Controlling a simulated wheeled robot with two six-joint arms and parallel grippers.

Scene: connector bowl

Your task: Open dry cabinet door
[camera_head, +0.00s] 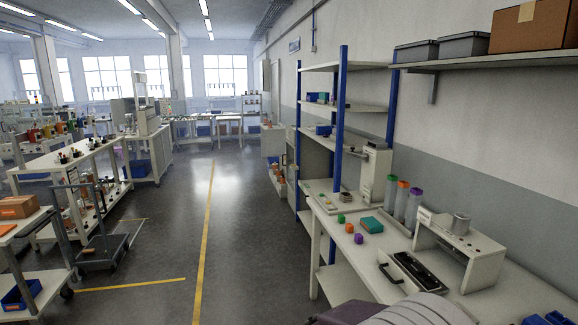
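A light grey cabinet-like body (310,160) stands against the right wall, partly hidden behind the blue-post shelf rack. It may be the dry cabinet, but it is far off and I cannot tell for sure. A pale panel (273,141) juts out at its far side toward the aisle. I cannot tell whether that is a door or a separate unit. Neither of my grippers shows in the view. A grey, rounded part at the bottom edge looks like part of my own arm, with no fingers visible.
A white workbench (335,268) runs along the right with small coloured blocks, tubes and a black-handled fixture (412,268). The blue-post rack (341,120) stands beyond it. The dark aisle floor is free around a yellow line (205,235). A cart (102,250) stands at left.

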